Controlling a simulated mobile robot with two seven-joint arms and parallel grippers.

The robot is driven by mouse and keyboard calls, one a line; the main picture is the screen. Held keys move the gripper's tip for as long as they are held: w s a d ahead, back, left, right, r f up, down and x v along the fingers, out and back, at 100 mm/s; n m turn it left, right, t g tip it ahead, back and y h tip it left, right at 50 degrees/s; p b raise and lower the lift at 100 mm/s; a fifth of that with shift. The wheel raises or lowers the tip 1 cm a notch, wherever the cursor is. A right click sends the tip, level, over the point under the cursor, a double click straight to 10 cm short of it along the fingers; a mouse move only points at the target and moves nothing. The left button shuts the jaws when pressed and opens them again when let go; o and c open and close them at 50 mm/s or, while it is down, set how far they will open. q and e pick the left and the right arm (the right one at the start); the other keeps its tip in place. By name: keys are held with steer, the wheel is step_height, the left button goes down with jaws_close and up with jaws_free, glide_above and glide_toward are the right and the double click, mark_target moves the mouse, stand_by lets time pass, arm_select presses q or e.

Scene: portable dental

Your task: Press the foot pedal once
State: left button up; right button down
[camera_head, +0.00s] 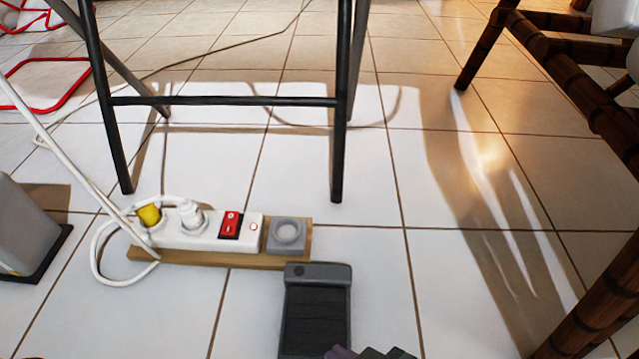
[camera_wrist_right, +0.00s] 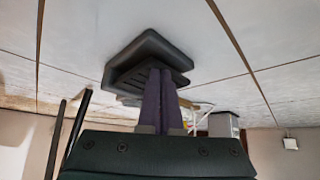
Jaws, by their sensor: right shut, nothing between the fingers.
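The foot pedal (camera_head: 316,315) is a dark grey, ribbed pedal on the white tiled floor at the bottom centre of the head view. It also shows in the right wrist view (camera_wrist_right: 150,48), beyond the fingertips. My right gripper (camera_head: 340,352) shows only as a purple and dark bit at the bottom edge, by the pedal's near end. In the right wrist view its purple fingers (camera_wrist_right: 161,72) are shut together, empty, and overlap the pedal. I cannot tell whether they touch it. My left gripper is not in view.
A white power strip (camera_head: 200,231) with a red switch (camera_head: 230,226) and a grey round-knobbed block (camera_head: 287,235) sit on a wooden board just beyond the pedal. A black metal stand (camera_head: 230,101) is behind. Brown wooden legs (camera_head: 600,300) stand right. Floor right of the pedal is clear.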

steer(key=shift+s+r, duration=0.15)
steer(key=shift+r, duration=0.05)
steer(key=p+v, duration=0.8)
steer(key=v, duration=0.1)
steer(key=shift+d+r, duration=0.15)
steer(key=shift+d, duration=0.05)
